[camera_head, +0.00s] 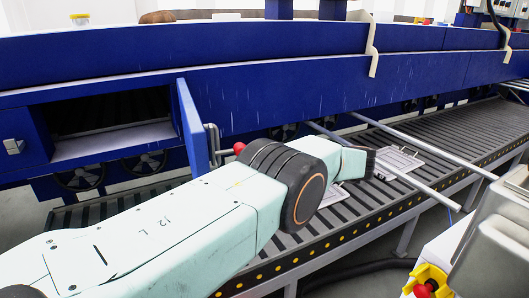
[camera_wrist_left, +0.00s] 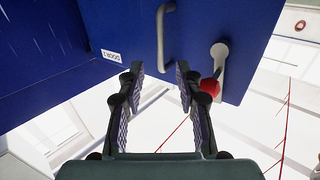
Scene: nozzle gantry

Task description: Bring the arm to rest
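My left arm (camera_head: 170,225), pale mint with a dark round elbow, reaches in from the lower left over the conveyor in the head view. I cannot make out its fingers there. In the left wrist view my left gripper (camera_wrist_left: 160,75) is open, with nothing between its two dark fingers. Beyond the fingertips is a blue door (camera_wrist_left: 205,30) with a grey bar handle (camera_wrist_left: 163,38) and a lever with a red knob (camera_wrist_left: 209,87). The right fingertip overlaps the knob's area in the picture; contact cannot be told. My right gripper is not in view.
The blue door (camera_head: 192,128) stands open beside a dark compartment (camera_head: 110,112) in the blue gantry. A roller conveyor (camera_head: 455,135) runs below, carrying metal plates (camera_head: 398,163). Grey rails (camera_head: 410,150) cross above it. A red-and-yellow button (camera_head: 426,287) is at the lower right.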

